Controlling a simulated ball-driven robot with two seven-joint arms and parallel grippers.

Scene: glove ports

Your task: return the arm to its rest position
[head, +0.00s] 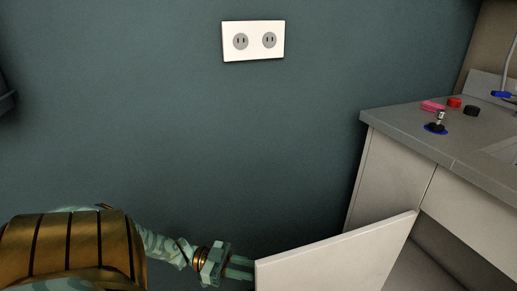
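My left arm comes in from the lower left, with a bronze ribbed upper part and a pale green forearm. My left gripper (242,268) points right, low in the picture, at the left edge of a pale open cabinet door (335,255). Its fingertips meet the door's edge in the picture. I cannot tell whether they touch the door or pass behind it, or whether the fingers are open or shut. My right gripper is not in view.
A grey counter (405,123) over a pale cabinet stands at the right. On it are a pink block (432,106), a red piece (454,102), a black piece (472,111) and a metal-topped fitting (437,124). A double socket (254,41) is on the bare teal wall.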

